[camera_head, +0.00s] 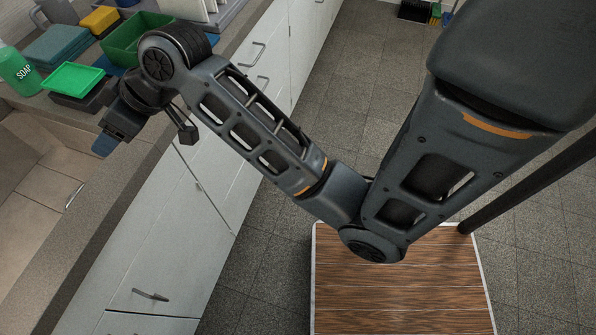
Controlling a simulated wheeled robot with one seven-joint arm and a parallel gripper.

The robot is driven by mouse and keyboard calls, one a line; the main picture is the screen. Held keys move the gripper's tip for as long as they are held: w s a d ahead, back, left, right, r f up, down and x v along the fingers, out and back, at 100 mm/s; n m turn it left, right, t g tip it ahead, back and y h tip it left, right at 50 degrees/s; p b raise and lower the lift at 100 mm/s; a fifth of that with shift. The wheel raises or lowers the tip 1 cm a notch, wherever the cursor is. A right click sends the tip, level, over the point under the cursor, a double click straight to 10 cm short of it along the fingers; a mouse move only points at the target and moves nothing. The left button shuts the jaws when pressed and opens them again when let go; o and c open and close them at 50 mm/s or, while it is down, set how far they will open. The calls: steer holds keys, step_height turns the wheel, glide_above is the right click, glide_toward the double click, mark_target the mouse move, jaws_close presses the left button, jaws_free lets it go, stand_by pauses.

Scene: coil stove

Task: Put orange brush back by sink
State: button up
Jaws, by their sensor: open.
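No orange brush can be made out for certain. A yellow-orange block (100,20) stands among the cleaning things on the counter, but I cannot tell what it is. A beige recessed area (35,185) lies at the left inside the counter edge; I cannot tell whether it is the sink. My gripper (147,138) is open, pointing down over the counter's front edge, with its fingers apart. Nothing is seen between them. A small blue piece shows at the left fingertip.
A green soap bottle (18,72), a green tray (72,79), a green bin (133,38) and a teal block (54,45) crowd the speckled counter (85,225). White cabinets (150,250) run below it. Small cleaning tools (435,14) stand far off; the grey tiled floor (340,85) is clear.

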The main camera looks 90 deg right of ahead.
steer(key=s+a+f+m+t+h, duration=0.1)
steer(key=s+a+f, duration=0.2)
steer(key=s+a, duration=0.35)
steer(key=s+a+f+m+t+h, duration=0.1)
steer(key=s+a+f, duration=0.3)
steer(key=s, duration=0.5)
steer(key=s+r+n+t, duration=0.1)
steer(key=s+r, duration=0.3)
steer(key=s, duration=0.4)
steer(key=s+a+r+n+t+y, duration=0.1)
steer(key=s+r, duration=0.3)
steer(key=s, duration=0.4)
steer(key=shift+s+r+n+t, duration=0.25)
steer(key=shift+n+t, duration=0.15)
steer(key=shift+n, duration=0.2)
